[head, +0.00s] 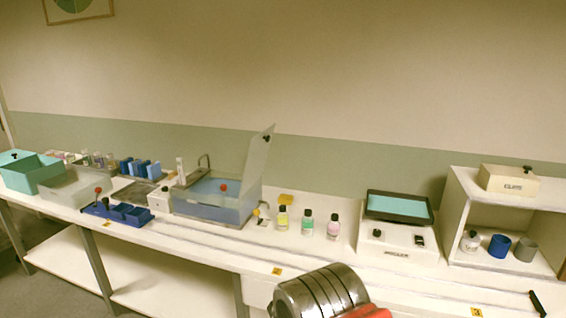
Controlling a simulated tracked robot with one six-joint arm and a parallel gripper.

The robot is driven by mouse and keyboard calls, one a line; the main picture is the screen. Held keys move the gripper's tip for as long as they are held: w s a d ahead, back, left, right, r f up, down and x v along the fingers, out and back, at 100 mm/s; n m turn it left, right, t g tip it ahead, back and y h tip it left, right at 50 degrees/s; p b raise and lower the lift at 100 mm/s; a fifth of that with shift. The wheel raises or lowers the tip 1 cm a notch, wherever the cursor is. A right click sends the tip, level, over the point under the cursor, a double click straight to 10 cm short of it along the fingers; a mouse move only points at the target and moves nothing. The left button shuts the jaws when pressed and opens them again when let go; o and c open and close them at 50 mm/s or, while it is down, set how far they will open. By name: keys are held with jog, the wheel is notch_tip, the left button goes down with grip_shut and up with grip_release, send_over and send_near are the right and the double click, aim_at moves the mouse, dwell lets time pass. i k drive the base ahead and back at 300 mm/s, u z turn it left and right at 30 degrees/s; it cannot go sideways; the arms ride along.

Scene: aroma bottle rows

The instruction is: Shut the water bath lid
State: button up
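The water bath (212,213) stands on the bench left of centre, a grey-blue box with bluish water showing inside. Its clear lid (257,165) stands raised, tilted slightly to the right, along the bath's right side. A small dark knob (267,138) is near the lid's top. My gripper is not in view. Only a ribbed metal part with a red piece, apparently of my arm, shows at the bottom, well apart from the bath.
Three small bottles, yellow (282,218), green (307,224) and pink (333,226), stand right of the bath. Further right are a white device with a teal top (398,240) and an open shelf box (455,215). A blue tray (117,213) lies to the left. The bench front is mostly clear.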

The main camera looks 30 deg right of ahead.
aim_at(259, 147)
jog(key=z, duration=0.5)
jog(key=i, duration=1)
jog(key=z, duration=1.75)
jog(key=k, duration=0.5)
jog(key=z, duration=0.05)
